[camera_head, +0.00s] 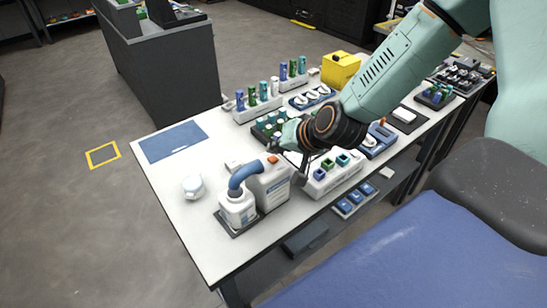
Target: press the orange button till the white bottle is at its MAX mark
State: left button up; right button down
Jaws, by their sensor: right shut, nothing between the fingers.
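The orange button (272,159) sits on top of a white dispenser (273,185) near the front edge of the table. A blue curved spout (246,174) runs from the dispenser over to the white bottle (237,210). The bottle stands upright on a dark base (232,232) at the left of the dispenser. The liquid level and MAX mark are too small to read. My right gripper (303,168) is shut and empty, pointing down just right of the orange button and apart from it in the picture. Its fingertips are small and dark. My left gripper is not in view.
A round white object (193,186) lies left of the bottle. A blue mat (173,142) lies at the table's far left. Racks with colored vials (258,100) and a yellow box (341,69) stand behind. A white rack (333,175) stands close right of my gripper. The table's left front is clear.

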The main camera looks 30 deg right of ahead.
jog(key=shift+s+a+r, duration=0.1)
jog(key=shift+a+r, duration=0.05)
jog(key=shift+d+f, duration=0.2)
jog(key=shift+f, duration=0.25)
jog(key=shift+a+f+b, duration=0.1)
jog(key=shift+b, duration=0.3)
jog(key=shift+f+b, duration=0.35)
jog(key=shift+f, duration=0.1)
dwell(0.5)
jog(key=shift+r, duration=0.15)
jog(key=shift+r+p, duration=0.8)
jog(key=shift+p, duration=0.1)
